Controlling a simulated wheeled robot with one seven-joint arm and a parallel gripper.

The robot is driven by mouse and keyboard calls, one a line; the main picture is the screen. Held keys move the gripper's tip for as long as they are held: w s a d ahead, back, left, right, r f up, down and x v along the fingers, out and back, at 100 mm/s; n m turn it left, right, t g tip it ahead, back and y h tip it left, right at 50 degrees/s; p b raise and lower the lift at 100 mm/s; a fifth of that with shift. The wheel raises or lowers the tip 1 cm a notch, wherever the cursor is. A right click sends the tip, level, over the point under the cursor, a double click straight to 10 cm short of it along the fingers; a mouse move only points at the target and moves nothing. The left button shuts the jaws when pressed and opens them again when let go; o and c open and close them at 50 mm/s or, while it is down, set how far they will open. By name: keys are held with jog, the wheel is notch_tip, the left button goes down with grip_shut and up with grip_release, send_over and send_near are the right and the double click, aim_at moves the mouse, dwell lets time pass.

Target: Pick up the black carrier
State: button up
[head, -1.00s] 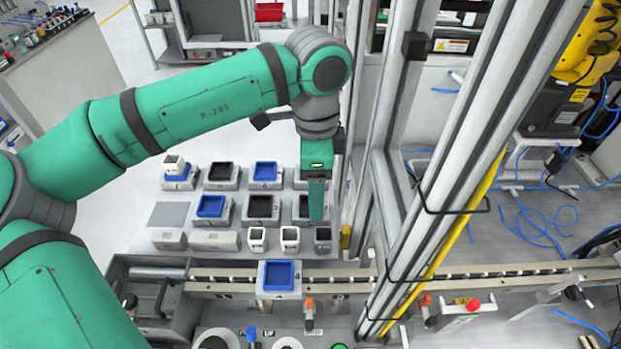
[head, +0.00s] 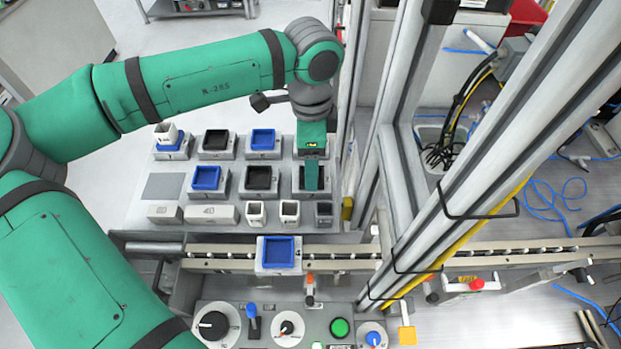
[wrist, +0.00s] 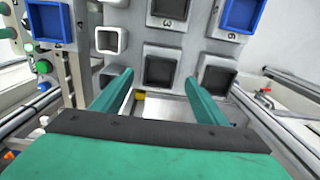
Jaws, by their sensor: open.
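Several carriers with black insets sit on the grey stepped rack. One black carrier (head: 299,181) is at the right end of the middle row, partly hidden behind my gripper (head: 312,187). In the wrist view this black carrier (wrist: 160,72) lies between and beyond the two green fingers of my gripper (wrist: 159,78). The fingers are spread apart with nothing held. Another black carrier marked 3 (head: 260,180) stands to its left, and a further one (head: 215,141) is in the back row. In the wrist view, one more black carrier (wrist: 215,79) is just beyond the right finger.
Blue carriers (head: 206,178) share the rack, and one (head: 278,252) sits on the conveyor. White cups (head: 256,212) and a dark grey cup (head: 323,213) stand in front of the carriers. Metal frame posts (head: 385,150) rise close to my gripper's right. A control panel (head: 290,330) is in front.

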jog(key=shift+s+d+f, duration=0.1)
jog(key=shift+f, duration=1.7)
jog(key=c, duration=1.3)
jog(key=shift+c, duration=0.2)
jog(key=shift+r, duration=0.1)
